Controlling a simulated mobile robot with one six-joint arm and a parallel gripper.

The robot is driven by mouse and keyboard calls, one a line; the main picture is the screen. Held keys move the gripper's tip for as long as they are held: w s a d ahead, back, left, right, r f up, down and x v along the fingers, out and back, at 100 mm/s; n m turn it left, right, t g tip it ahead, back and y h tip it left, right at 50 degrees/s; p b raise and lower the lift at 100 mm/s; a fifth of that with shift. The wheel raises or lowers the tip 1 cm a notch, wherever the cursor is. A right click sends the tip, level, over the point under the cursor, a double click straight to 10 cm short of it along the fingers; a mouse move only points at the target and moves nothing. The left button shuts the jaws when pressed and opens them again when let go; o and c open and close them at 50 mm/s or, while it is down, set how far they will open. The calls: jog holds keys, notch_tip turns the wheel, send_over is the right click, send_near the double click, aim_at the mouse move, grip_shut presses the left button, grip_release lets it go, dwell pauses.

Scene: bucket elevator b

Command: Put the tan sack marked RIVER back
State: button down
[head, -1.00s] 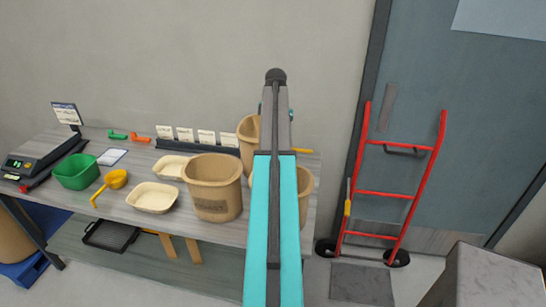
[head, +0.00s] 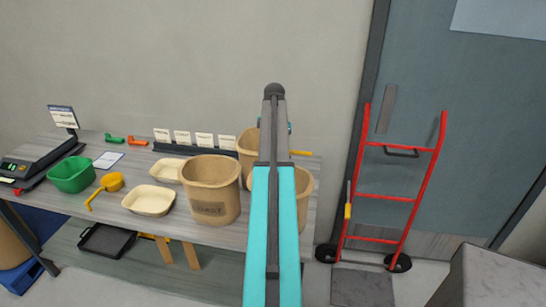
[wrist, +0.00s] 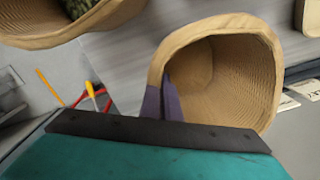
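Three tan sacks stand at the right of the bench in the head view. The front one (head: 211,190) has a dark label that seems to read COAST. One (head: 247,153) stands behind it, and one (head: 304,197) is mostly hidden by my arm. No RIVER marking is readable. In the wrist view an empty-looking tan sack (wrist: 228,80) opens toward the camera. My gripper (wrist: 161,101) is at its near left rim, one finger apparently inside and one outside. Whether the fingers press on the rim cannot be seen. Another sack (wrist: 72,28) holds dark contents.
The grey bench (head: 120,207) also carries a green bowl (head: 72,175), a yellow scoop (head: 108,186), cream trays (head: 149,201) and a scale (head: 35,163). Small cards (head: 204,140) stand in a rack at the back. A red hand truck (head: 390,195) stands right of the bench.

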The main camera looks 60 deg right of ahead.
jog(key=shift+f, duration=0.25)
jog(key=c, duration=2)
grip_release()
jog(key=shift+r, duration=0.15)
jog(key=shift+s+r+p, duration=0.1)
jog(key=shift+r+p, duration=3.35)
jog(key=shift+r, duration=2.6)
